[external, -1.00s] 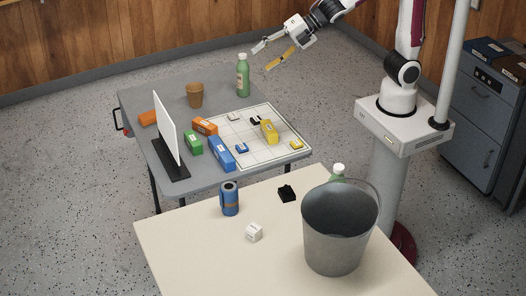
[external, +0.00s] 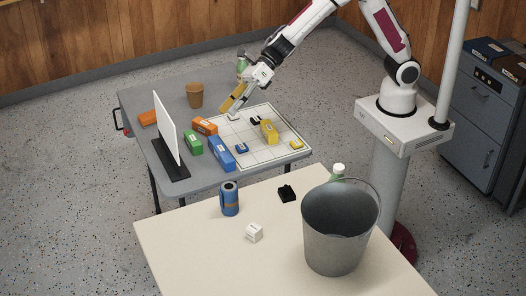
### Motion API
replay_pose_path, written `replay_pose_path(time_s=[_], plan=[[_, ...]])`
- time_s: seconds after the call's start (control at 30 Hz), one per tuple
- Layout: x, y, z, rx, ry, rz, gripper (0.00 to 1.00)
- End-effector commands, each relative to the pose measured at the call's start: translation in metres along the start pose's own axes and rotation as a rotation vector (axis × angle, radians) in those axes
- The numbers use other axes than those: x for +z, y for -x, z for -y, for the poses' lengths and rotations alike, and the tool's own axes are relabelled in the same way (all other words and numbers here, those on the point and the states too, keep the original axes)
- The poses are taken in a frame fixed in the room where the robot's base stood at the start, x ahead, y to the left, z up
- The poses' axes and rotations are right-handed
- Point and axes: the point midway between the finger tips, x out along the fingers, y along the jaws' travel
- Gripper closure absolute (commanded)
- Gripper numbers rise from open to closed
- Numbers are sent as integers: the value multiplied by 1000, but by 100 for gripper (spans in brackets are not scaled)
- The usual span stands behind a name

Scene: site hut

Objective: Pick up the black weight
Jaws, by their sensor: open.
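Two small black objects could be the black weight. One black piece (external: 256,121) lies on the white gridded mat (external: 262,155) on the grey table. Another black block (external: 287,193) with a raised top sits on the cream table. My gripper (external: 229,111) is open and empty, pointing down over the mat's far left corner. It is left of the black piece on the mat and well away from the one on the cream table. A small pale block (external: 233,117) is by its fingertips; the exact height above it cannot be told.
A yellow block (external: 269,132), blue blocks (external: 221,154) and a green block (external: 193,143) stand around the mat. A green bottle (external: 242,66) is partly behind my arm. A white upright panel (external: 167,127) stands left. A metal bucket (external: 338,235) and blue can (external: 229,198) stand on the cream table.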

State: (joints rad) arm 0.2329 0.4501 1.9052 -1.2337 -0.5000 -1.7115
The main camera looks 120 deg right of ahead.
Motion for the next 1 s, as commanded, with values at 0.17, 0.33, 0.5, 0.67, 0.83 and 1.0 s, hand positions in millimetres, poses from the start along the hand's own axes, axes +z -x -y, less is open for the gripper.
replay_pose_path(time_s=[0.17,0.33,0.5,0.67,0.83,1.0], plan=[[-30,-28,5,100,183,-65,48],[-64,-48,8,211,349,-118,48],[-101,-63,12,335,502,-159,48],[-139,-70,16,465,634,-187,48],[-182,-72,22,611,757,-202,48],[-225,-68,28,770,863,-200,48]])
